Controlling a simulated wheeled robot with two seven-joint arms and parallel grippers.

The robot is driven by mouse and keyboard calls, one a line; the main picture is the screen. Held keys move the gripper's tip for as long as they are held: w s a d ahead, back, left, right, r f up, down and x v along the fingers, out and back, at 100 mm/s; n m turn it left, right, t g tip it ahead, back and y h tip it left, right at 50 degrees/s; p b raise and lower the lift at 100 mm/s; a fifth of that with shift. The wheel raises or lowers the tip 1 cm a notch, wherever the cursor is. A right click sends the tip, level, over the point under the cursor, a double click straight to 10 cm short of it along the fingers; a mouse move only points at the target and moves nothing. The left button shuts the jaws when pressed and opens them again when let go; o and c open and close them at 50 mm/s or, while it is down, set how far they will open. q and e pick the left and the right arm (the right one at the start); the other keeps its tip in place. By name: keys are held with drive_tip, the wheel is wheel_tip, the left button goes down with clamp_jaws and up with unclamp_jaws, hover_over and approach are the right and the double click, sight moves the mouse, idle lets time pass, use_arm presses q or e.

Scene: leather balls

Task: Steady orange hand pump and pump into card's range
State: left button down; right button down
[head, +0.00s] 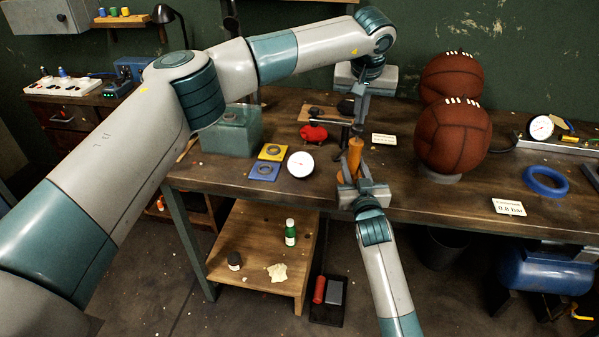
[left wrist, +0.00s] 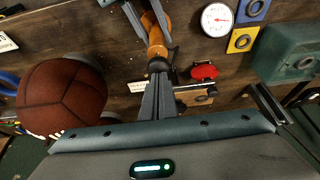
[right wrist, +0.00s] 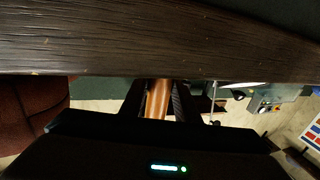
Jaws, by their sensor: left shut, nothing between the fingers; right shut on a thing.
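The orange hand pump (head: 354,155) stands upright near the table's front edge. My right gripper (head: 352,176) is shut around its lower body; the orange barrel (right wrist: 158,98) shows between the fingers in the right wrist view. My left gripper (head: 359,118) is shut and empty, pointing down at the pump's dark top; in the left wrist view its fingertips (left wrist: 158,68) overlap that top, and I cannot tell whether they touch. A round white gauge (head: 300,164) lies left of the pump. A card reading about 0.8 bar (head: 508,207) lies at the front right; another card (head: 384,139) is behind the pump, its print unreadable.
Two brown leather balls (head: 453,135) (head: 452,76) sit right of the pump. A blue ring (head: 546,181) and a second gauge (head: 541,127) lie farther right. A red object (head: 313,134), yellow and blue squares (head: 273,152) and a green block (head: 232,131) are to the left.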

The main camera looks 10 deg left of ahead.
use_arm(q)
drive_tip(key=shift+r, duration=2.75)
drive_tip(key=shift+f, duration=0.1)
drive_tip(key=shift+f, duration=0.4)
idle(0.8)
idle(0.6)
